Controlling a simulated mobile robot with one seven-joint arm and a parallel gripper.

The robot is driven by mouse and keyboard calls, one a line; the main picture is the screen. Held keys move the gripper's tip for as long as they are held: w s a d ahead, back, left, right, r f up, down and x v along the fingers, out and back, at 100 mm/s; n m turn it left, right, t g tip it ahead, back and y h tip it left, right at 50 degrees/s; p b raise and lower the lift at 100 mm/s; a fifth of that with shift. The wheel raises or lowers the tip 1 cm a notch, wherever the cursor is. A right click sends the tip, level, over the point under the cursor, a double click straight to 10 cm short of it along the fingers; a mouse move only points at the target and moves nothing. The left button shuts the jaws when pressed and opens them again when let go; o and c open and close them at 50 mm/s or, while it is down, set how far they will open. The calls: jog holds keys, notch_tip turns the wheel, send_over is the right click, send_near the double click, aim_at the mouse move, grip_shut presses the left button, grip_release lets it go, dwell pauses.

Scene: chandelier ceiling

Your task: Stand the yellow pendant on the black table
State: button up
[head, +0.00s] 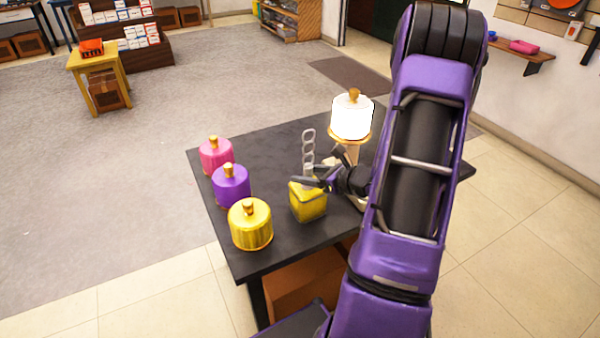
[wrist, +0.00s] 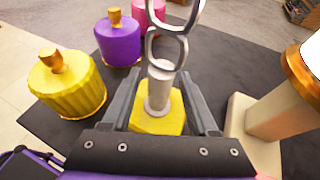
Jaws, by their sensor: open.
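The yellow pendant (head: 308,203) is a boxy yellow body with a grey stem and chain links rising from its top. It is upright and appears to rest on the black table (head: 285,248). My gripper (head: 309,183) is at the pendant's top. In the wrist view, my open gripper (wrist: 160,82) has one finger on each side of the grey stem, with visible gaps. The yellow body (wrist: 155,124) shows below the fingers there, partly hidden by the gripper.
Yellow (head: 250,226), purple (head: 230,187) and pink (head: 215,156) round shades with gold knobs stand along the table's left side. A glowing white lamp (head: 352,118) on a pale stand is behind my gripper.

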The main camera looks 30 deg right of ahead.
jog(key=v, duration=0.9)
jog(key=shift+s, duration=0.15)
